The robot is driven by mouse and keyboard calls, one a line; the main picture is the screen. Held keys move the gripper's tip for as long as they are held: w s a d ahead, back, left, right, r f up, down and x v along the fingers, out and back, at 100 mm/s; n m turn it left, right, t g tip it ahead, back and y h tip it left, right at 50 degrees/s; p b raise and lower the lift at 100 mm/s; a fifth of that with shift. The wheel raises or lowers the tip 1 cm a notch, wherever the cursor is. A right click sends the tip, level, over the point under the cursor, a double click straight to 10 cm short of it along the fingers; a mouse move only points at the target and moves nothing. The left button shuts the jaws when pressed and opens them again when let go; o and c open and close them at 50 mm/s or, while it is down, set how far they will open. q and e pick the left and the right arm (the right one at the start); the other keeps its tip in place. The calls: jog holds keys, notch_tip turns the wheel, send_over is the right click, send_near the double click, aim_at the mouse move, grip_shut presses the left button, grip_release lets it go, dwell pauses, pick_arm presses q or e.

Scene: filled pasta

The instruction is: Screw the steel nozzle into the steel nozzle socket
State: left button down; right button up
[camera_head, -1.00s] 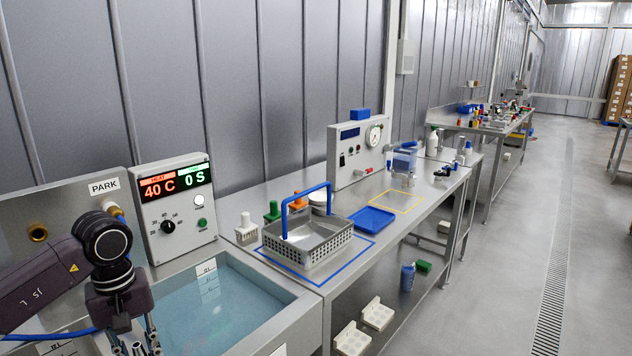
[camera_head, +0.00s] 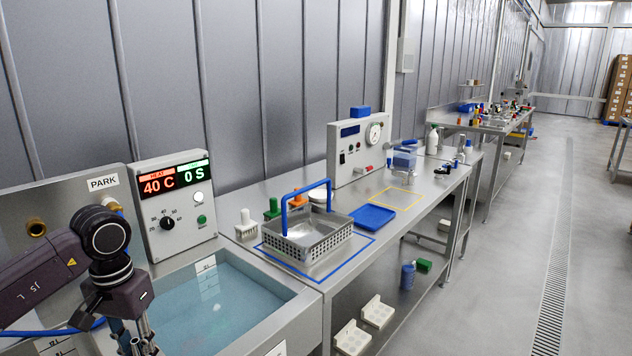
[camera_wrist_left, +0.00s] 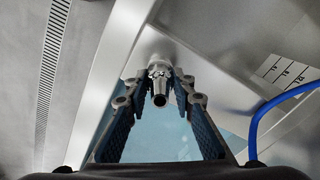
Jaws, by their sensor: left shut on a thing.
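My left gripper (camera_head: 140,345) reaches down at the lower left of the head view, over the near left end of the water basin, with its fingertips near the lower edge of the picture. In the left wrist view my left gripper (camera_wrist_left: 159,90) is shut on the steel nozzle (camera_wrist_left: 159,88), a small grey metal piece with a dark round opening. The nozzle is too small or hidden to make out in the head view. I cannot clearly pick out the steel nozzle socket. My right gripper is not in view.
A control box (camera_head: 176,208) reads 40 C and 0 S. A wire basket (camera_head: 325,248) stands on the bench to the right. A blue hose (camera_wrist_left: 270,108) runs beside the gripper.

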pick_arm(q)
jog(key=m, duration=0.3)
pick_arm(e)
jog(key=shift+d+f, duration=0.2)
pick_arm(q)
jog(key=c, duration=1.6)
grip_release()
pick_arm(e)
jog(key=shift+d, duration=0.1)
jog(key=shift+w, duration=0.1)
